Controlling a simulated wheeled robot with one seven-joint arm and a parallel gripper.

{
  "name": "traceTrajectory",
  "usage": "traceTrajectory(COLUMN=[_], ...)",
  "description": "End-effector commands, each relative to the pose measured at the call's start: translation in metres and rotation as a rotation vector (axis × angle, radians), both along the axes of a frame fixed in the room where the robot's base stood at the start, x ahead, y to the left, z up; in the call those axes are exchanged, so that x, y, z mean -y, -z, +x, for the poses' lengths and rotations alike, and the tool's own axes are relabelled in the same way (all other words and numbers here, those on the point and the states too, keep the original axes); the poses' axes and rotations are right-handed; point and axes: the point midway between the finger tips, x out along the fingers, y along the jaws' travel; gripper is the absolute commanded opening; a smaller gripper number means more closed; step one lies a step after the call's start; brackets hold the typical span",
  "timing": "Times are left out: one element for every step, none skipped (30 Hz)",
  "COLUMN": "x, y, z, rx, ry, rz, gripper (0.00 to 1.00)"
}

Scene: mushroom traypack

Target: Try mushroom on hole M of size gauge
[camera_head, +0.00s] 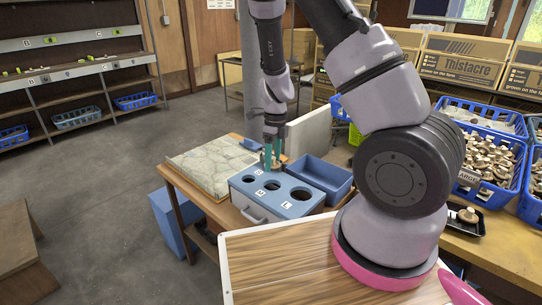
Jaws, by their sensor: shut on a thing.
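The size gauge (262,207) is a blue box with round dark holes in its top and white letter labels. It stands on the wooden table. The middle hole (272,185) lies by the label that reads as M, and the largest hole (301,194) lies by the L label at the right. My gripper (272,160), with teal fingers, points down above the back left part of the gauge. It is shut on a small pale brown mushroom (277,163), mostly hidden by the fingers. The mushroom appears above the gauge top; the exact gap cannot be told.
An empty blue tray (325,178) stands right behind the gauge. Blue crates of mushrooms (520,175) and a small black tray (466,226) with a mushroom are at right.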

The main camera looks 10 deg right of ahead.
Motion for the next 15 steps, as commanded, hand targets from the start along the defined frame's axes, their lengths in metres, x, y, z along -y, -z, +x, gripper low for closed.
traceTrajectory(x=[0.0,0.0,0.0,0.0,0.0,0.001,0.001,0.001,0.001,0.001,0.001,0.001,0.001,0.001,0.0], y=[0.003,0.005,0.008,0.011,0.015,0.019,0.022,0.026,0.031,0.034,0.037,0.041,0.045,0.047,0.051], z=[0.0,0.0,0.0,-0.001,-0.001,-0.001,-0.001,-0.001,-0.001,-0.001,-0.001,-0.001,-0.001,-0.001,0.0], rx=[-0.001,-0.001,-0.003,-0.003,-0.003,-0.004,-0.003,-0.003,-0.004,-0.004,-0.003,-0.003,-0.003,-0.003,-0.002], ry=[0.001,0.001,0.001,0.001,0.002,0.002,0.002,0.002,0.001,0.001,0.003,0.002,0.001,0.001,0.001], rz=[-0.001,0.0,0.0,0.0,0.0,-0.001,0.0,0.0,-0.001,-0.001,0.0,0.0,0.0,0.0,0.0], gripper=[0.38,0.38,0.38,0.38,0.38,0.38,0.38,0.38,0.38,0.38,0.38,0.38,0.38,0.38,0.38])
